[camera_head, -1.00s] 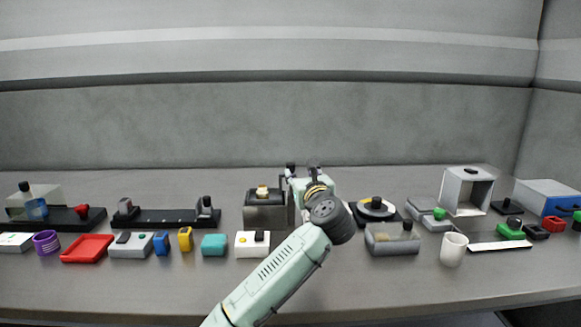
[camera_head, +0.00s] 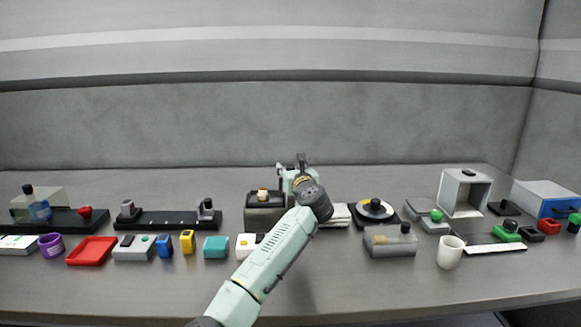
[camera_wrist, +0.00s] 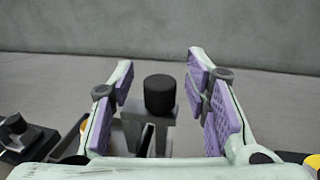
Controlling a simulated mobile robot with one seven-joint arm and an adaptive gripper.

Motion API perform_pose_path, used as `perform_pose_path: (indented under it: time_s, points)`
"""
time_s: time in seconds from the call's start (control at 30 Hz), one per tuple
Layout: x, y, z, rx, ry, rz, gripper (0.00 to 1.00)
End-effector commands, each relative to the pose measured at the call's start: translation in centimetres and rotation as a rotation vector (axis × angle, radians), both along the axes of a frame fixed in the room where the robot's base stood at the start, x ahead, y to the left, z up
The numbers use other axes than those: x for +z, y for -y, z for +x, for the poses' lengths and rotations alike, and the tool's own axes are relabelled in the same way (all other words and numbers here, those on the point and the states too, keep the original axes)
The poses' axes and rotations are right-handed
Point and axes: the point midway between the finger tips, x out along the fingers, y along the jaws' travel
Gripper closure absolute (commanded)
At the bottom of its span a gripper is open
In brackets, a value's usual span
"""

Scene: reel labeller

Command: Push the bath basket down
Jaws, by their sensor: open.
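In the wrist view a black cylindrical knob (camera_wrist: 160,93) stands upright on a grey bracket (camera_wrist: 150,130). It seems to be the handle of the bath basket, but the basket body is hidden below. My gripper (camera_wrist: 160,64) is open, with one purple-padded finger on each side of the knob and visible gaps to it. In the head view my gripper (camera_head: 293,168) is above the back middle of the bench, just right of and behind a dark open-topped box (camera_head: 263,215) with a cream knob. My arm hides what lies directly below it there.
A black rail (camera_head: 165,219) with grey blocks lies to the left. A dark base with a yellow and white disc (camera_head: 375,210) and a grey translucent box (camera_head: 390,241) stand to the right. A white mug (camera_head: 450,252) is farther right. The bench's front strip is mostly clear.

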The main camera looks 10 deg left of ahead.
Motion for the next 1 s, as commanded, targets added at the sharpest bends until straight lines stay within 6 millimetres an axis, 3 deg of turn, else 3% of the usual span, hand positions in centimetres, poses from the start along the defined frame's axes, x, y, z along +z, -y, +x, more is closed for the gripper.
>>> perform_pose_path:
  time_s: [0.17, 0.8, 1.0]
  points:
    - [-0.01, 0.00, -0.01, 0.000, 0.000, 0.000, 0.57]
    - [-0.03, 0.00, -0.03, 0.000, 0.000, -0.001, 1.00]
    - [-0.04, 0.00, -0.03, 0.000, 0.000, -0.001, 1.00]
